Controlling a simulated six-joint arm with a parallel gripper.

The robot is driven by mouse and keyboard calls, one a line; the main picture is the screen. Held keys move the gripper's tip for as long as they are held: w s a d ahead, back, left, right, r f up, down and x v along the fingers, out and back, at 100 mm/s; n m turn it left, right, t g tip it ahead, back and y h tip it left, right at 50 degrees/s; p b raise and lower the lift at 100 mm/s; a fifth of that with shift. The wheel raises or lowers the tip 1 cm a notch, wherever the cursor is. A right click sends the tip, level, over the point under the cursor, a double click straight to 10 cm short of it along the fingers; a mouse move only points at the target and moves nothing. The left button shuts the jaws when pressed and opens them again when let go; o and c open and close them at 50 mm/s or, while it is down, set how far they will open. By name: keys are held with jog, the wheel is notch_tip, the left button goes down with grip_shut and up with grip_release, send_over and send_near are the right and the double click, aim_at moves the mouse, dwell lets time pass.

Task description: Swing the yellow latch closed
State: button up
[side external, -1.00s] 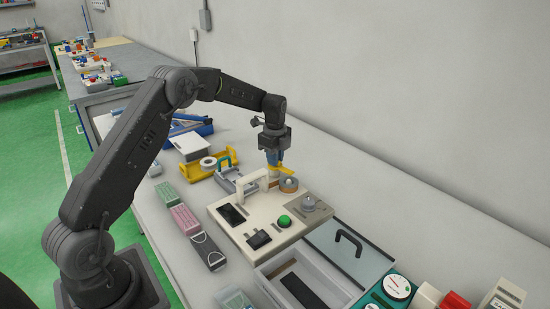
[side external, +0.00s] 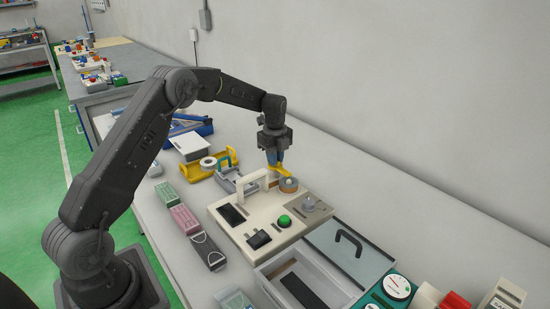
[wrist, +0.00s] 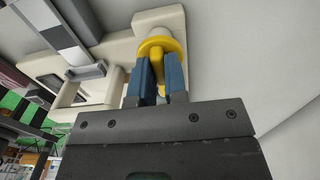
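The yellow latch (side external: 279,170) is at the back of the cream fixture board (side external: 229,220), by a round post (side external: 289,185). In the wrist view, the latch (wrist: 157,53) has a round yellow head on a cream post, and its arm runs down between my two blue fingers. My gripper (side external: 275,158) points down over the latch. In the wrist view, my gripper (wrist: 159,78) has a finger close against each side of the latch arm, with little gap showing. The far end of the arm is hidden between the fingers.
A cream handle-like arch (side external: 253,186) stands just left of the latch. The board also carries a green button (side external: 284,221) and a dark rectangular panel (side external: 232,214). A clear-lidded box (side external: 300,278) lies in front. The wall is behind the bench.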

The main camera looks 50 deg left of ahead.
jog(key=o, duration=0.4)
jog(key=shift+o, duration=0.2)
notch_tip(320, 180, up, 14)
dwell(0.4)
